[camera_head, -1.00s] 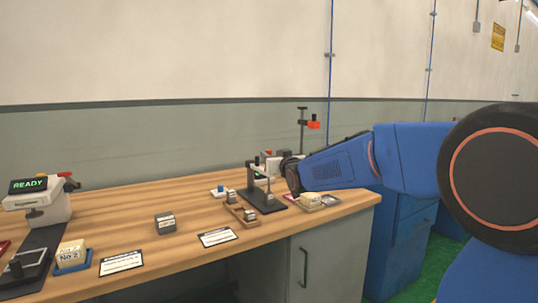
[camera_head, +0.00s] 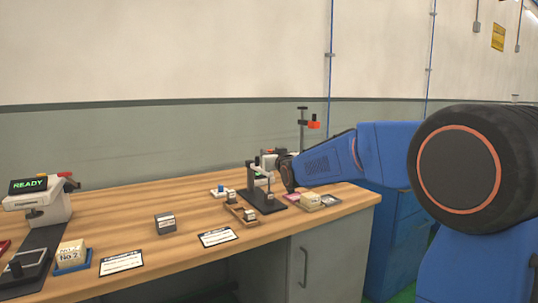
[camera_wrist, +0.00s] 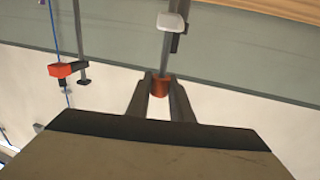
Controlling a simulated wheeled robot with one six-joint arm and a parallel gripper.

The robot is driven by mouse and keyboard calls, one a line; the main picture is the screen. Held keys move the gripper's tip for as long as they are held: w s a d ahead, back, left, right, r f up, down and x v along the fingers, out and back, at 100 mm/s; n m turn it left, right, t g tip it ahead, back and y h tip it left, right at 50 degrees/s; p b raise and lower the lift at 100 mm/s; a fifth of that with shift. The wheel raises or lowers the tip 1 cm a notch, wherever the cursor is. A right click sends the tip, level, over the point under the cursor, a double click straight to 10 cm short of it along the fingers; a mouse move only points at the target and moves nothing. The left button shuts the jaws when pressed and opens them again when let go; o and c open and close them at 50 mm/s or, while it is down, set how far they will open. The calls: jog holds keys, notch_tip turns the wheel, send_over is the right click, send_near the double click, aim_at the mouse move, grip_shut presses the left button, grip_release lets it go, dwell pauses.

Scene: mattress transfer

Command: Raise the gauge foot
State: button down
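The gauge (camera_head: 252,184) is a dark upright stand on a black base near the right end of the workbench, with a small green-lit display. My gripper (camera_wrist: 160,84) is at the gauge's right side in the head view, where its fingertips are too small to make out. In the wrist view, the two fingers lie on either side of a copper-coloured knob (camera_wrist: 160,88) and appear to touch it. A grey rod (camera_wrist: 167,50) runs up from the knob to a pale block. The gauge foot cannot be made out clearly.
A grey block (camera_head: 165,223) and label cards (camera_head: 217,237) lie farther left. A READY display unit (camera_head: 38,200) stands far left.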

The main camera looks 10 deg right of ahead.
jog(key=shift+r, duration=1.75)
jog(key=c, duration=1.6)
grip_release()
jog(key=shift+o, duration=0.2)
jog(key=shift+f, duration=0.1)
jog(key=shift+s, duration=0.45)
jog(key=s+d, duration=0.2)
jog(key=s, duration=1.4)
jog(key=shift+s, duration=0.2)
jog(key=s+d+f+g, duration=0.1)
jog(key=s+f+g, duration=0.3)
jog(key=s+f, duration=0.5)
jog(key=s+d+f+m+g+h, duration=0.1)
jog(key=s+f+g, duration=0.3)
jog(key=s+f, duration=0.6)
jog(key=s+d+f+g+h, duration=0.1)
jog(key=s+d+f+g, duration=0.2)
jog(key=s+f, duration=0.7)
jog(key=s+g, duration=0.2)
jog(key=s, duration=0.7)
jog(key=shift+s, duration=0.4)
